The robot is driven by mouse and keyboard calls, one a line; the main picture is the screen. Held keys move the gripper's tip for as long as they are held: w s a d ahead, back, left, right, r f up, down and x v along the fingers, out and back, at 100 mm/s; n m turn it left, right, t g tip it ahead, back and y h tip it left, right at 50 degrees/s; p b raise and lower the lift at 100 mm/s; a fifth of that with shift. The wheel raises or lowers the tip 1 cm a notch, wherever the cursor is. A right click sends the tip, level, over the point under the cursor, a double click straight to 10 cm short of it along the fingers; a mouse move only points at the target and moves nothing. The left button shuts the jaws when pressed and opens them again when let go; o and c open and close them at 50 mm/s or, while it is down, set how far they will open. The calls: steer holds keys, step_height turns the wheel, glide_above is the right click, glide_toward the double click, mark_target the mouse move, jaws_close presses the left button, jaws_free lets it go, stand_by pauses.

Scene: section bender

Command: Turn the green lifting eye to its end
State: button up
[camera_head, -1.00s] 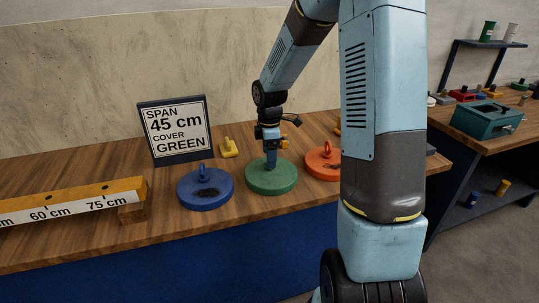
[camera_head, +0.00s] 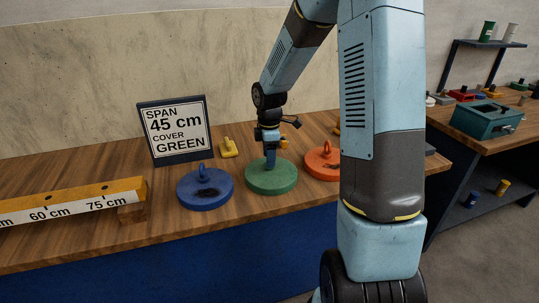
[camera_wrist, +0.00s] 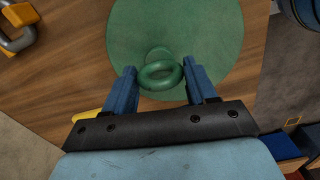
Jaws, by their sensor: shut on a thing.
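The green lifting eye (camera_wrist: 160,73) is a ring standing up from the round green cover (camera_head: 286,180) on the wooden bench. In the wrist view it sits between the two blue fingers of my gripper (camera_wrist: 161,82), which is shut on it. In the head view my gripper (camera_head: 270,163) reaches down onto the middle of the green cover and hides the eye. The green cover also shows in the wrist view (camera_wrist: 205,30), flat beneath the fingers.
A blue cover (camera_head: 190,196) with an eye lies to the left, and an orange cover (camera_head: 318,165) to the right. A yellow piece (camera_head: 229,149) and a sign (camera_head: 180,130) reading "SPAN 45 cm COVER GREEN" stand behind. A yellow measuring bar (camera_head: 100,190) lies far left.

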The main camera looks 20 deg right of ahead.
steer(key=shift+m, duration=0.4)
steer(key=m, duration=0.2)
steer(key=shift+m, duration=0.4)
steer(key=m, duration=0.9)
steer(key=shift+w+m, duration=0.1)
steer(key=shift+m, duration=1.7)
steer(key=o, duration=1.1)
steer(key=shift+c, duration=0.2)
